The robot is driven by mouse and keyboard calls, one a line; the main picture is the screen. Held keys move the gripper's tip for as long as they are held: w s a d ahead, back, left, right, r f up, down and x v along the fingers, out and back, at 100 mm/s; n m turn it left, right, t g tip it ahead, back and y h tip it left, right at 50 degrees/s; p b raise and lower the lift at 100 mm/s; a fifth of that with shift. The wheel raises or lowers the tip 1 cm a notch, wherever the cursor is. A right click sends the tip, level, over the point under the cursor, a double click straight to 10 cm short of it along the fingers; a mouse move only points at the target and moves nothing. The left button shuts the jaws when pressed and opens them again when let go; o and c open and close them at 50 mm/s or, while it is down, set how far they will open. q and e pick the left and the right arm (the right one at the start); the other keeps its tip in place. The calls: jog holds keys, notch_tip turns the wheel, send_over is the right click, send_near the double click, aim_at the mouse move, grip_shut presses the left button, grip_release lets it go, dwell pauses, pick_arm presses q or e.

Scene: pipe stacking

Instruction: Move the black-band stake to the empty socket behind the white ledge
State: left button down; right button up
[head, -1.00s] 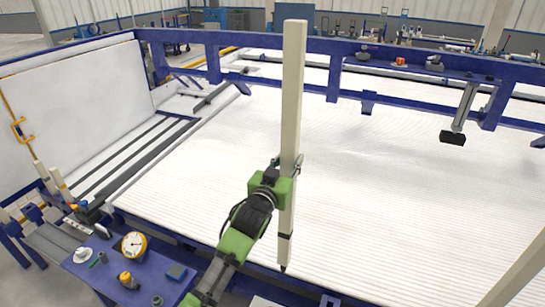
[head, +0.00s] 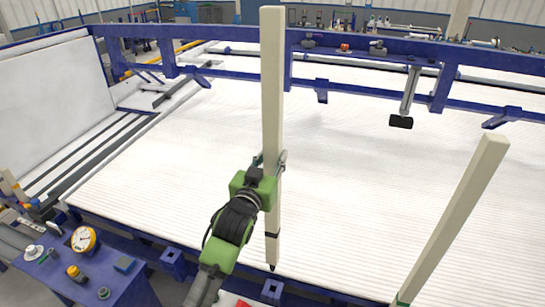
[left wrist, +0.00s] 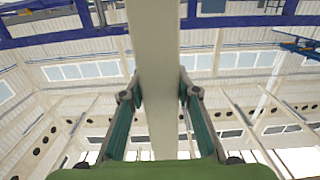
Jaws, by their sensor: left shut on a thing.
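The black-band stake (head: 272,100) is a long cream square post with a black band near its lower end and a dark tip. It stands nearly upright in the head view. My left gripper (head: 270,163) is shut around it below its middle. In the left wrist view, the two fingers of the left gripper (left wrist: 160,92) press on both sides of the stake (left wrist: 157,50). Blue square sockets with open tops show at the front, one at the left (head: 172,257) and one below the stake tip (head: 272,289). I cannot clearly make out the white ledge. My right gripper is out of view.
Another cream stake (head: 455,215) leans at the right, its lower end at the picture's bottom edge. A blue side table (head: 110,275) with a dial gauge (head: 84,239) stands at lower left. A blue frame rail (head: 360,90) crosses behind the wide white ribbed bed (head: 350,170).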

pick_arm(q)
notch_tip(320, 180, down, 12)
jog(key=b, duration=0.9)
jog(key=shift+d+r, duration=0.15)
jog(key=shift+r, duration=0.05)
jog(key=shift+s+f, duration=0.1)
jog(key=shift+f, duration=0.25)
dwell(0.5)
jog(key=shift+f, duration=0.1)
dwell(0.3)
